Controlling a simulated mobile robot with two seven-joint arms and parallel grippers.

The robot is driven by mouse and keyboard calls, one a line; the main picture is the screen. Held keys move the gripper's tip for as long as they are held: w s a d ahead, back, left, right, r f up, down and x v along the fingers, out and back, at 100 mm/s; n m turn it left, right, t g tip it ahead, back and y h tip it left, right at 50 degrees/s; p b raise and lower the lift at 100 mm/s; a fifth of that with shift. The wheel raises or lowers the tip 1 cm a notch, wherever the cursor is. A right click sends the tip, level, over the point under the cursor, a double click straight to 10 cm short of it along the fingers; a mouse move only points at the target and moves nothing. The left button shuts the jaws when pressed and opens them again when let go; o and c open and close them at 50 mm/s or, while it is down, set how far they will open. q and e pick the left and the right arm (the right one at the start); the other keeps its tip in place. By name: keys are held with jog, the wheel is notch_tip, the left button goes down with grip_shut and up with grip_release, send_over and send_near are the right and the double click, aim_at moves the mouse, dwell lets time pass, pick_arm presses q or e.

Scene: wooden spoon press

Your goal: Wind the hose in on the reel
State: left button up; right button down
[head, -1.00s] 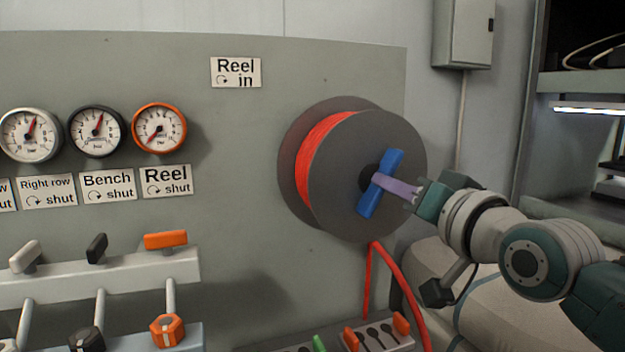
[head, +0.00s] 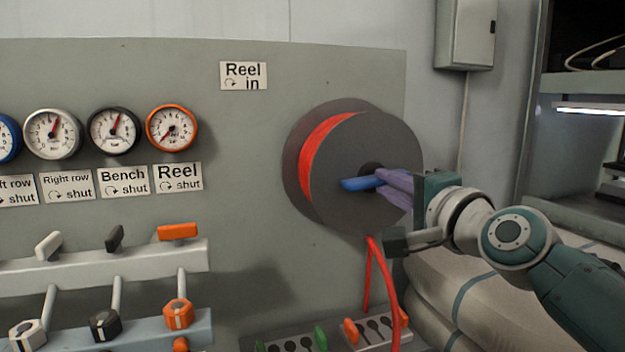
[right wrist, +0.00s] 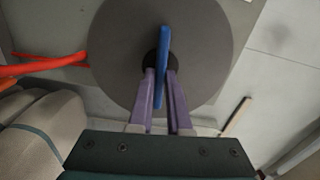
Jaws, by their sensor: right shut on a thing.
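The hose reel (head: 345,170) is a dark grey drum on the grey panel, with red hose (head: 322,150) wound on it. The red hose also hangs from under the reel (head: 383,275) to the lower right. A blue crank bar (head: 357,184) sits at the reel's hub and lies nearly level in the head view. My right gripper (head: 385,180) has purple fingers shut on the blue bar. In the right wrist view, the bar (right wrist: 162,60) runs between the two fingers (right wrist: 160,92). My left gripper is not in view.
A "Reel in" label (head: 243,76) with a clockwise arrow is above left of the reel. Gauges (head: 172,127), valve levers (head: 178,232) and knobs (head: 178,314) fill the panel's left. Stacked sacks (head: 465,300) lie below my right arm. A wall box (head: 466,35) hangs at upper right.

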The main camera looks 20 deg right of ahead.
jog(key=m, duration=0.5)
jog(key=shift+m+p, duration=0.3)
jog(key=m, duration=0.4)
jog(key=shift+f+m+p, duration=0.1)
jog(key=shift+m+p, duration=0.2)
jog(key=shift+p, duration=0.1)
jog(key=m+p, duration=0.1)
jog(key=m, duration=0.4)
jog(key=shift+a, duration=0.1)
jog(key=shift+f+m+p, duration=0.1)
jog(key=shift+m+p, duration=0.65)
jog(key=shift+m, duration=1.25)
jog(key=c, duration=0.9)
grip_release()
jog(key=shift+o, duration=0.2)
